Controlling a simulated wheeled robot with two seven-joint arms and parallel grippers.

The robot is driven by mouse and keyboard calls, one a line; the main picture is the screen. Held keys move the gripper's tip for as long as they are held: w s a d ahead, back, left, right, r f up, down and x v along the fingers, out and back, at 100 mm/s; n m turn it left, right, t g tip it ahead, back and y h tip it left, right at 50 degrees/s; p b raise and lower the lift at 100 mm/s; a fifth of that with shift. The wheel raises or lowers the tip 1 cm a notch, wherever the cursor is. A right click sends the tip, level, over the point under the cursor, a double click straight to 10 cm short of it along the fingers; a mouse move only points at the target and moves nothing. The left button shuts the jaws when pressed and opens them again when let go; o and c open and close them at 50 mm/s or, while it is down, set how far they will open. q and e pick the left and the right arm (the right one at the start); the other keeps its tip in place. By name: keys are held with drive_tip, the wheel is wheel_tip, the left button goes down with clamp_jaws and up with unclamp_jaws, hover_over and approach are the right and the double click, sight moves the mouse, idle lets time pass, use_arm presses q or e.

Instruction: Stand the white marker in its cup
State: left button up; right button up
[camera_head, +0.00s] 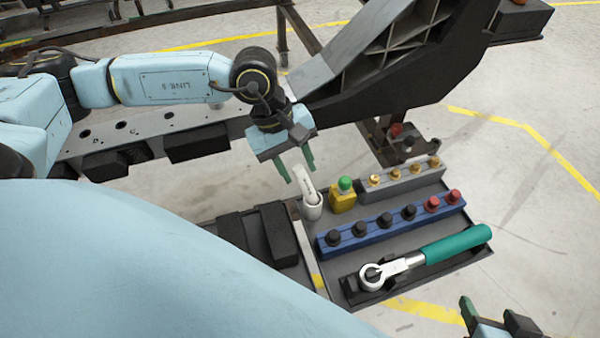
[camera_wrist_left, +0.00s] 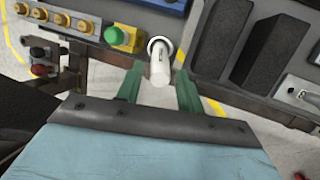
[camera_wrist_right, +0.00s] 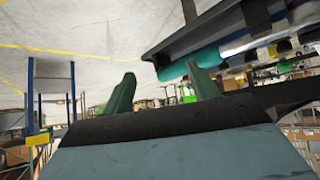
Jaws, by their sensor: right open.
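The white marker (camera_head: 302,181) stands in its white cup (camera_head: 312,208) on the tray, leaning a little to the left in the head view. In the left wrist view the marker (camera_wrist_left: 160,70) rises from the round cup mouth (camera_wrist_left: 161,43). My left gripper (camera_head: 295,170) is just above the cup, its green fingers on either side of the marker. In the left wrist view gaps show between the marker and both fingers, so it is open. The marker's lower end is hidden in the cup. My right gripper (camera_head: 494,312) is open and empty at the lower right.
A grey rack (camera_head: 405,184) with brass fittings, a blue rack (camera_head: 385,232) with knobs and a green-handled ratchet (camera_head: 445,247) lie to the right. Black blocks (camera_head: 277,233) are at left.

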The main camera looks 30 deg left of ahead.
use_arm(q)
drive_tip(key=shift+b+x, duration=0.75)
drive_tip(key=shift+x, duration=0.2)
drive_tip(key=shift+f, duration=0.1)
use_arm(e)
drive_tip(key=w+a+r+t+y, duration=0.1)
drive_tip(key=w+a+r+t, duration=0.1)
drive_tip(key=w+r+t, duration=0.3)
drive_tip(key=shift+a+r+y, duration=0.3)
drive_tip(key=shift+a+r, duration=0.1)
drive_tip(key=shift+r, duration=0.25)
use_arm(q)
clamp_jaws()
drive_tip(key=shift+r+p, duration=2.1)
drive_tip(key=shift+r, duration=1.75)
use_arm(e)
wheel_tip(320, 180, up, 4)
drive_tip(key=shift+s+r, duration=0.1)
drive_tip(key=shift+r, duration=0.05)
